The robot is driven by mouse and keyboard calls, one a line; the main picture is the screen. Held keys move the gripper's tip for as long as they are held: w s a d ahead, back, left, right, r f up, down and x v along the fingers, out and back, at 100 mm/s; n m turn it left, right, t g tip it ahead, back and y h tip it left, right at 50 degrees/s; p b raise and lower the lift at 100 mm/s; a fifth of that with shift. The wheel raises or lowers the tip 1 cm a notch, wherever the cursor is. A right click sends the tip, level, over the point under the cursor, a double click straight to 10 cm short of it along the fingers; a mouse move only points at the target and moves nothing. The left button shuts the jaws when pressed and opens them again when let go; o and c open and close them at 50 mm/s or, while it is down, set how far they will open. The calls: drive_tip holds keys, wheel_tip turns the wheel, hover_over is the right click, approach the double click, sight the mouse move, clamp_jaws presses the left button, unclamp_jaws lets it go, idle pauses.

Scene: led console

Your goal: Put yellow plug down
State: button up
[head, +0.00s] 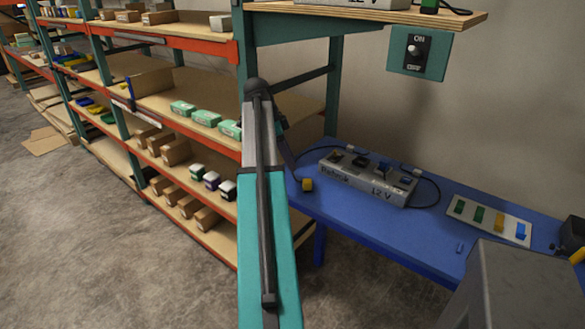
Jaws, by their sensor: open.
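The yellow plug (307,184) sits on the blue table (350,222), near its left end and left of the grey 12 V box. My gripper (293,168) is mostly hidden behind my teal and grey arm link. Only a dark slanted part of it shows, just above and left of the yellow plug. It is open, and the plug appears to be apart from it. Its fingertips are too small and covered to make out.
The grey 12 V box (365,190) with dark plugs and a cable stands at the back. A white strip (488,222) with green, yellow and blue pieces lies to the right. A small blue piece (460,248) lies in front. Shelves (175,105) stand left; an ON switch box (420,53) hangs above.

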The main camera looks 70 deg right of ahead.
drive_tip(key=shift+v, duration=1.1)
drive_tip(key=w+a+f+n, duration=0.45)
drive_tip(key=a+f, duration=0.25)
drive_tip(key=f, duration=0.2)
drive_tip(key=w+a+f+n+y, duration=0.1)
drive_tip(key=w+a+f+n, duration=0.2)
drive_tip(key=w+a+f, duration=0.5)
drive_tip(key=w+a+f+n, duration=0.3)
drive_tip(key=a+f+n, duration=0.15)
drive_tip(key=f, duration=0.65)
drive_tip(key=w+a+f+n, duration=0.2)
drive_tip(key=a+f+n, duration=0.2)
drive_tip(key=a+f, duration=0.65)
drive_tip(key=s+a+f+n, duration=0.3)
drive_tip(key=s+a+f, duration=0.15)
drive_tip(key=a, duration=0.45)
drive_tip(key=s+a+f+n+g+y, duration=0.1)
drive_tip(key=s+a+f+n, duration=0.25)
drive_tip(key=a+f, duration=0.4)
drive_tip(key=s+a+f+n, duration=0.4)
drive_tip(key=a, duration=0.6)
drive_tip(key=s+a+f+n+g, duration=0.1)
drive_tip(key=s+a+f+n, duration=0.2)
drive_tip(key=s+a, duration=0.4)
drive_tip(key=shift+s+f+n, duration=0.35)
drive_tip(key=shift+s+f, duration=0.25)
drive_tip(key=shift+s, duration=0.5)
drive_tip(key=shift+a, duration=0.1)
